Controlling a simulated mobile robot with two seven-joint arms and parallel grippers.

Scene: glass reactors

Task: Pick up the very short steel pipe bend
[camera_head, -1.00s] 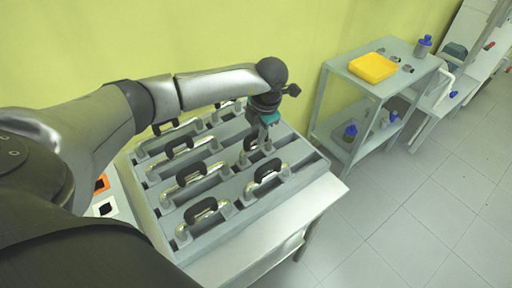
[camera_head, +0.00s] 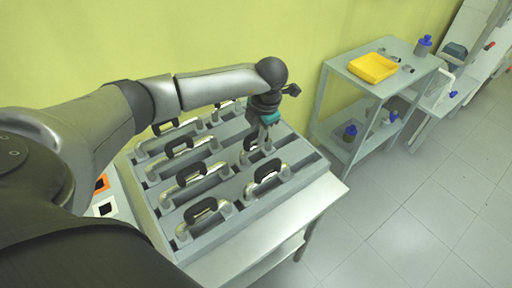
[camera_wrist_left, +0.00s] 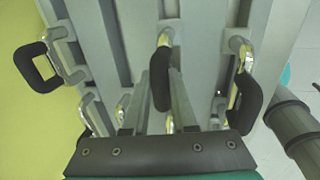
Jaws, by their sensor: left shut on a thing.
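A grey slotted rack (camera_head: 232,187) holds several shiny steel pipe bends with black handles. My left gripper (camera_head: 264,139) reaches down at the rack's back right, over one bend whose black handle (camera_head: 249,142) shows beside the fingers. In the left wrist view my left gripper (camera_wrist_left: 158,105) has its fingers on both sides of a black handle (camera_wrist_left: 160,78) and is shut on it. The shiny end of this pipe bend (camera_wrist_left: 165,38) shows above the handle; the rest is hidden, so its length is hard to judge. My right gripper is not in view.
Close neighbours are a bend at the front right (camera_head: 267,178), one at the front (camera_head: 202,212) and one in the middle (camera_head: 189,174). A grey shelf cart with a yellow tray (camera_head: 373,67) stands to the right. The floor between is clear.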

